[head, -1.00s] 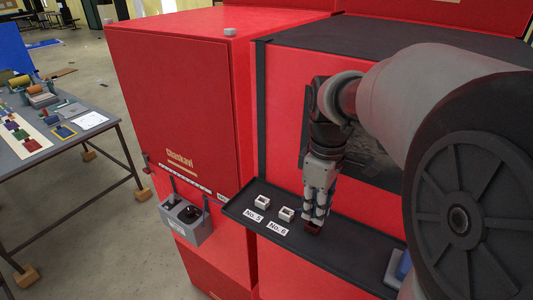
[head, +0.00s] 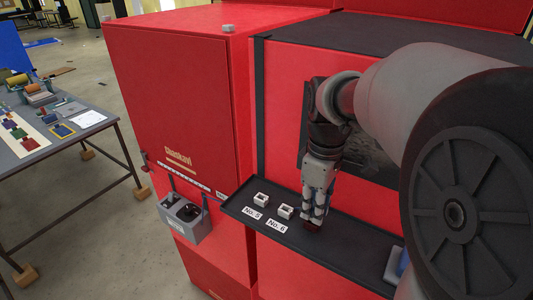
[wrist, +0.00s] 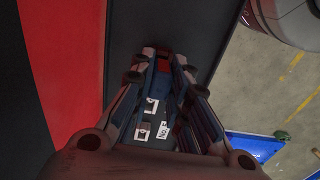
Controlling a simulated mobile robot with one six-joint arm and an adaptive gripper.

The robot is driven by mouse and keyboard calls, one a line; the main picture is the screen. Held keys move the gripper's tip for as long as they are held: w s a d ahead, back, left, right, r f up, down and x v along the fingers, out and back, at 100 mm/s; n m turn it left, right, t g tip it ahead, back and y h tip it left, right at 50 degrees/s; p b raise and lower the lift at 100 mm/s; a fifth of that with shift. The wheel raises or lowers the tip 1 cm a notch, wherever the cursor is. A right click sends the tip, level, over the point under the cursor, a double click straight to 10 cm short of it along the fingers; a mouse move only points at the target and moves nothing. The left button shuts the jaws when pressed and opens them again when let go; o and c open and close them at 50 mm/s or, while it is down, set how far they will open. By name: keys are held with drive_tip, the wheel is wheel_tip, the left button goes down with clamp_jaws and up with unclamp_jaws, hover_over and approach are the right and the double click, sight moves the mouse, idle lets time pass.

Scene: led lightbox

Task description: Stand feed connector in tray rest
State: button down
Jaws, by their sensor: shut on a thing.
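My gripper (head: 314,222) points down over the black tray shelf (head: 350,250) and is shut on a small dark red block, likely the feed connector (head: 312,228). The connector's red top also shows between the fingertips in the wrist view (wrist: 164,61). The fingers hide most of it, and I cannot tell whether it touches the shelf. Two small white square rests stand to the left of my gripper: one by the "No. 5" label (head: 261,199) and one by the "No. 6" label (head: 286,212). Both rests look empty. The gripper is just right of the No. 6 rest.
A grey two-hole holder (head: 184,219) hangs on the red cabinet (head: 175,100) left of the shelf. A table with parts (head: 60,170) stands at the far left.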

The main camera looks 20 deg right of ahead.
drive_tip(key=shift+f+b, duration=0.45)
drive_tip(key=shift+f, duration=0.25)
drive_tip(key=c, duration=1.5)
unclamp_jaws()
drive_tip(key=shift+o, duration=0.2)
drive_tip(key=shift+r, duration=0.15)
drive_tip(key=shift+r+p, duration=3.4)
drive_tip(key=shift+r, duration=0.55)
